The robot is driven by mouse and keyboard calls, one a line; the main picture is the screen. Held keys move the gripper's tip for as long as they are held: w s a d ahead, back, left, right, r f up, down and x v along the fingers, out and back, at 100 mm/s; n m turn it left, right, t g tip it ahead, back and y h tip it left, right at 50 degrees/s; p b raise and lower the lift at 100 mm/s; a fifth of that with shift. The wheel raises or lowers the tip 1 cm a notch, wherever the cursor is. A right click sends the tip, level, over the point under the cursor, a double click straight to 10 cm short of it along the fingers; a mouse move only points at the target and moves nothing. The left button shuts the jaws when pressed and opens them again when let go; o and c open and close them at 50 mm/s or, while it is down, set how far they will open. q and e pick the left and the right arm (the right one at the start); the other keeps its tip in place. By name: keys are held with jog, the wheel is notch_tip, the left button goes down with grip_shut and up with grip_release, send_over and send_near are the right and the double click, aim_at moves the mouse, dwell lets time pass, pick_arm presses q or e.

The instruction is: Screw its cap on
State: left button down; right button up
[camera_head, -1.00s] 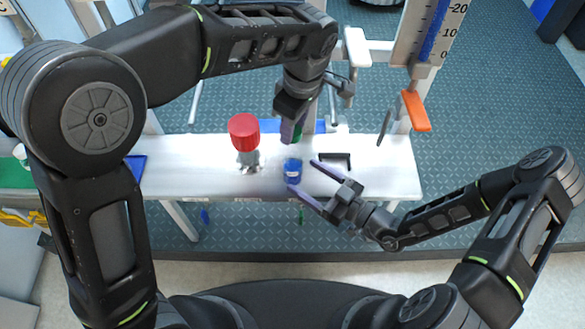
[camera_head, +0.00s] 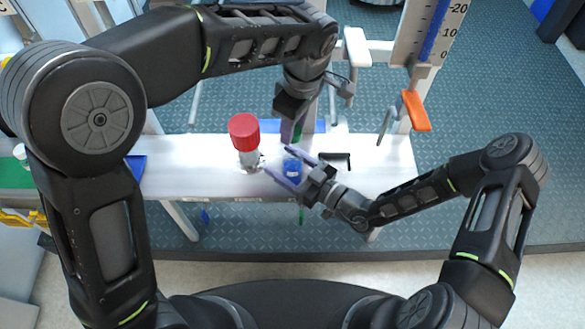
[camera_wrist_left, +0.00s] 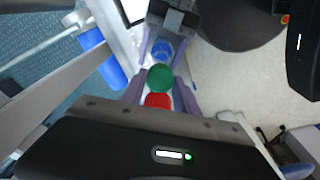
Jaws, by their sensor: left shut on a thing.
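My left gripper (camera_head: 291,131) points down over the bench, its purple fingers shut on a green cap (camera_wrist_left: 160,77). The cap is mostly hidden behind the fingers in the head view. A blue vessel or blue-topped piece (camera_head: 292,167) stands on the bench just in front of it. It also shows in the left wrist view (camera_wrist_left: 162,49), beyond the green cap. My right gripper (camera_head: 277,160) is open, with its purple fingers on both sides of the blue piece. I cannot tell whether they touch it.
A black item (camera_head: 335,158) lies to the right. An orange-handled clamp (camera_head: 415,110) and a stand are behind.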

grip_shut()
dwell(0.5)
